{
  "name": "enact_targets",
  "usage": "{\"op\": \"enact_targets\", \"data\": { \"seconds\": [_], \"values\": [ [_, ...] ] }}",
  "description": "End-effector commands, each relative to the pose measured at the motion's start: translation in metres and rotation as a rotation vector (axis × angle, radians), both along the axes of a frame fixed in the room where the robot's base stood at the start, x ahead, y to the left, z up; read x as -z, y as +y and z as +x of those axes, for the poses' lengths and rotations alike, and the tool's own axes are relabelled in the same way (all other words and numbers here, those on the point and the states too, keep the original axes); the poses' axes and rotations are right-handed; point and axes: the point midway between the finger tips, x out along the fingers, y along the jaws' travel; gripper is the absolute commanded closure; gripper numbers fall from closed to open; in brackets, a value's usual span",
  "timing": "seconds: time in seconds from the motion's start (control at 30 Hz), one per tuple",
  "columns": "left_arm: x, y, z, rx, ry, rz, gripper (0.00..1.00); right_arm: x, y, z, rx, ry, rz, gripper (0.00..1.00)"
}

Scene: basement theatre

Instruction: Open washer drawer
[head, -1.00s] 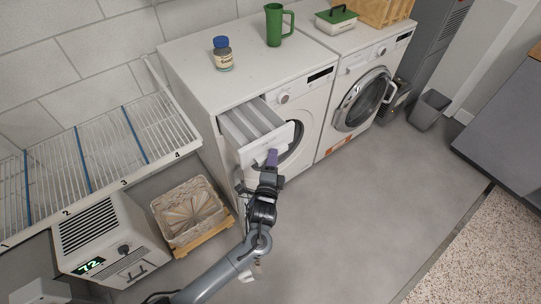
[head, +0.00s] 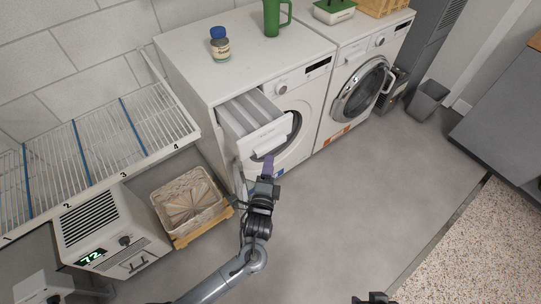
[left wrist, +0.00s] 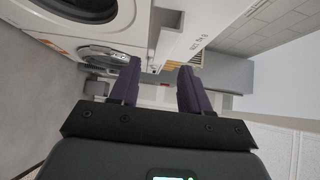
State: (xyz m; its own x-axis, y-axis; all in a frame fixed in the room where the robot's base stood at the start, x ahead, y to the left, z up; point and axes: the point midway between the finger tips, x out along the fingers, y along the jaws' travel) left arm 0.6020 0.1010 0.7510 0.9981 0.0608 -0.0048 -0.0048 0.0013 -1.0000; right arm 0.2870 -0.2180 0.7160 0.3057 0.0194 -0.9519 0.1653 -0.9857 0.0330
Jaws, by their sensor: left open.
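The washer (head: 318,95) is the white front-loader on the left of two machines. Its drawer (head: 263,138) at the top left of the front is pulled out, with its inner compartments showing. My left gripper (head: 268,166) is just below and in front of the drawer front in the head view, apparently clear of it. In the left wrist view its two purple fingers (left wrist: 157,88) are spread with nothing between them. A white panel with small lettering (left wrist: 186,35), which looks like the drawer, lies beyond the fingers. Only a dark tip of my right gripper (head: 372,298) shows at the bottom edge.
A blue-lidded jar (head: 220,45) and a green pitcher (head: 273,18) stand on the washer. A second machine (head: 358,85) stands to its right. A basket (head: 188,200), a dehumidifier-like unit (head: 108,235) and a wire rack (head: 95,150) are on the left. The floor in front is clear.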

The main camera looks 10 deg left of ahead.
Motion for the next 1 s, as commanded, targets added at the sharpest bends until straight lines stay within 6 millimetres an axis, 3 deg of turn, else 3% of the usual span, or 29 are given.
{"op": "enact_targets", "data": {
  "seconds": [0.1, 0.33, 1.0],
  "values": [
    [0.001, -0.001, -0.020, 0.000, 0.003, -0.001, 0.53, -0.002, -0.001, 0.000, -0.002, -0.001, -0.004, 0.57],
    [0.001, -0.003, -0.043, 0.000, 0.003, 0.000, 0.53, -0.003, -0.001, 0.000, -0.004, 0.000, -0.005, 0.57],
    [0.005, -0.002, -0.050, 0.004, 0.036, -0.049, 0.53, -0.004, 0.001, 0.000, 0.003, 0.000, 0.004, 0.57]
  ]
}}
